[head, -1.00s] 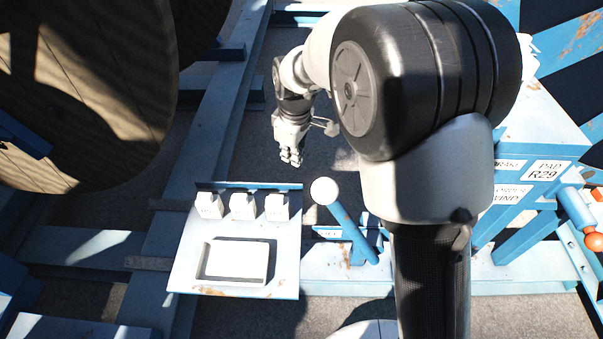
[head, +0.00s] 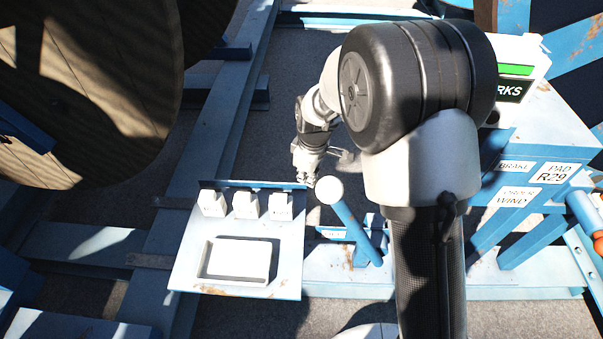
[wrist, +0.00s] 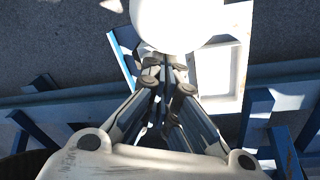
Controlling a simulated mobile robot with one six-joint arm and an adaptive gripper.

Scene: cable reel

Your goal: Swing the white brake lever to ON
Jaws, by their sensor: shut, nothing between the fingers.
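The brake lever is a blue rod (head: 352,220) with a white ball knob (head: 329,190). It leans up and to the left from a blue bracket at its base. A small label by the bracket is too small to read. My gripper (head: 309,182) is shut and empty, just behind and left of the knob in the head view. In the wrist view the knob (wrist: 178,25) fills the top middle, right beyond my closed fingertips (wrist: 164,66). I cannot tell whether they touch it.
A pale panel (head: 187,270) with several white blocks and a white-framed recess stands left of the lever. A large wooden reel (head: 90,90) is at the upper left. Blue frame beams and a labelled blue stand (head: 545,150) are at the right.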

